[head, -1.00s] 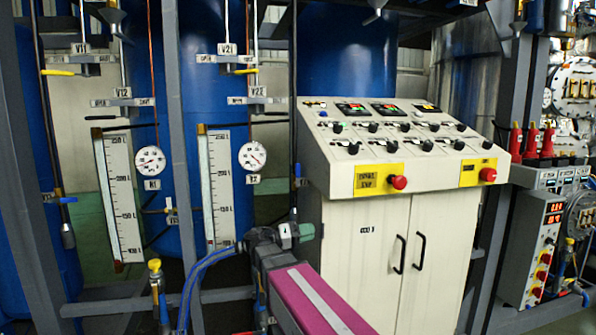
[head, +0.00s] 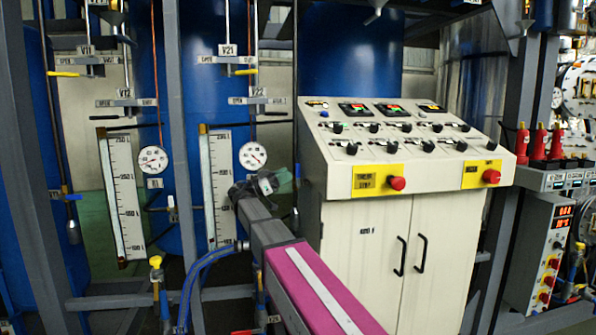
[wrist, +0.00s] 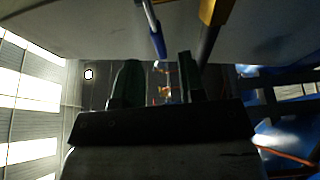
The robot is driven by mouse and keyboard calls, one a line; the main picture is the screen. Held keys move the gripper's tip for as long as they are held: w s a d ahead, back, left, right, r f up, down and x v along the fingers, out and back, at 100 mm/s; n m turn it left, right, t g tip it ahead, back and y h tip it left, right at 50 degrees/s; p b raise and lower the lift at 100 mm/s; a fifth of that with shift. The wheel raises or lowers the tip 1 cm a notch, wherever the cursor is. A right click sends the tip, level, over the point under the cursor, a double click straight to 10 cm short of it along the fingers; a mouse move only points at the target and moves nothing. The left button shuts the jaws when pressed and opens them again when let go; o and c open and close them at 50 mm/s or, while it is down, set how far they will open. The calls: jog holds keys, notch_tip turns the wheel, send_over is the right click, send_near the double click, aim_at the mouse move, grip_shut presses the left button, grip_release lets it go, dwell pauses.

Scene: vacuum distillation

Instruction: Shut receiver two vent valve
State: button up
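Receiver two's label V21 (head: 228,49) hangs on a vertical rod with a yellow lever handle (head: 246,72) beside it. Label V22 (head: 258,91) hangs lower, with a dark handle (head: 275,122) below it. The pictures do not tell me which is the vent valve. My gripper (head: 266,184) is below and right of the round R2 gauge (head: 253,156), apart from both handles in the picture. In the wrist view my gripper (wrist: 158,82) has its two dark fingers spread with a gap between them. Nothing is clearly held.
A white control cabinet (head: 365,230) with red buttons stands right of my arm. A grey upright post (head: 180,130) and level scale (head: 220,190) stand left of my gripper. Similar V11 (head: 83,49) and V12 (head: 124,93) labels are farther left. A blue rod end (wrist: 157,40) shows above the fingers.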

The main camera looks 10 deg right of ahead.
aim_at(298, 176)
jog(key=shift+x, duration=2.7)
jog(key=shift+c, duration=0.3)
grip_shut()
